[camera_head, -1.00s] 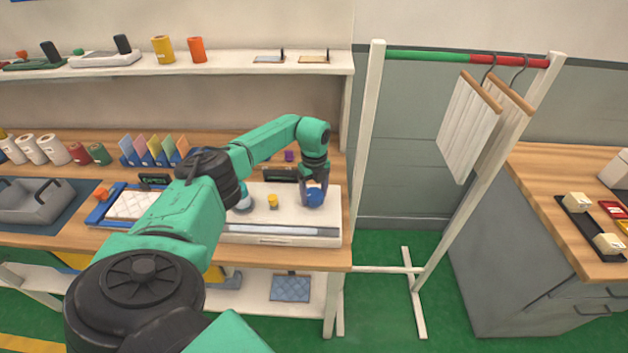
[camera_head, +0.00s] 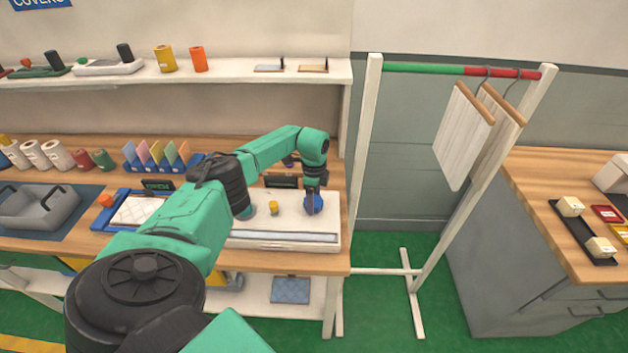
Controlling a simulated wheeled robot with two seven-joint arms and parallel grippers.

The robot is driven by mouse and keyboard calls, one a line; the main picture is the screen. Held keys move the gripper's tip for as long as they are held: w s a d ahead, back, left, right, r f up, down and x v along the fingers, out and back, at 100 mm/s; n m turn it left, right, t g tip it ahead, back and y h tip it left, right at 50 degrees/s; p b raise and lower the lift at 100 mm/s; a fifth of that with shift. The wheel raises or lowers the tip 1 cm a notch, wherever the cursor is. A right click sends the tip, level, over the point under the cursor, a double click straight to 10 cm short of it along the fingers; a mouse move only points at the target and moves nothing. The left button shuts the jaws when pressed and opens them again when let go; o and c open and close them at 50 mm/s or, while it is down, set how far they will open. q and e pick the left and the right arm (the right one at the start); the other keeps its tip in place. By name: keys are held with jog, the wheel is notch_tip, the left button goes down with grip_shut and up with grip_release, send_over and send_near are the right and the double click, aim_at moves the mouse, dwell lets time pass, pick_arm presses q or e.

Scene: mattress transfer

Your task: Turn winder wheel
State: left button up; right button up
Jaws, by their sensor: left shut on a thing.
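A white machine (camera_head: 280,243) with a flat top sits on the wooden workbench. A blue wheel (camera_head: 317,205) stands at the right part of its top; I take it to be the winder wheel. My left gripper (camera_head: 311,202) reaches down to the blue wheel and is shut on it, partly covering it. A small yellow knob (camera_head: 274,208) and a teal round part (camera_head: 248,211) are to the left on the machine. My right gripper is not in view.
A white padded piece (camera_head: 135,209) in a blue frame lies left of the machine, partly behind my arm. A grey bin (camera_head: 38,206) stands further left. A rack (camera_head: 368,180) with hanging white cloths is on the right. A shelf (camera_head: 220,76) runs above.

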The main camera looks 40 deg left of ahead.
pick_arm(q)
jog(key=shift+w+a+r, duration=0.1)
jog(key=shift+w+r, duration=0.05)
jog(key=shift+r, duration=0.05)
dwell(0.3)
jog(key=o, duration=1.4)
jog(key=shift+f, duration=0.1)
jog(key=shift+c, duration=0.2)
notch_tip(320, 180, up, 15)
jog(key=b, duration=0.3)
jog(key=shift+f, duration=0.15)
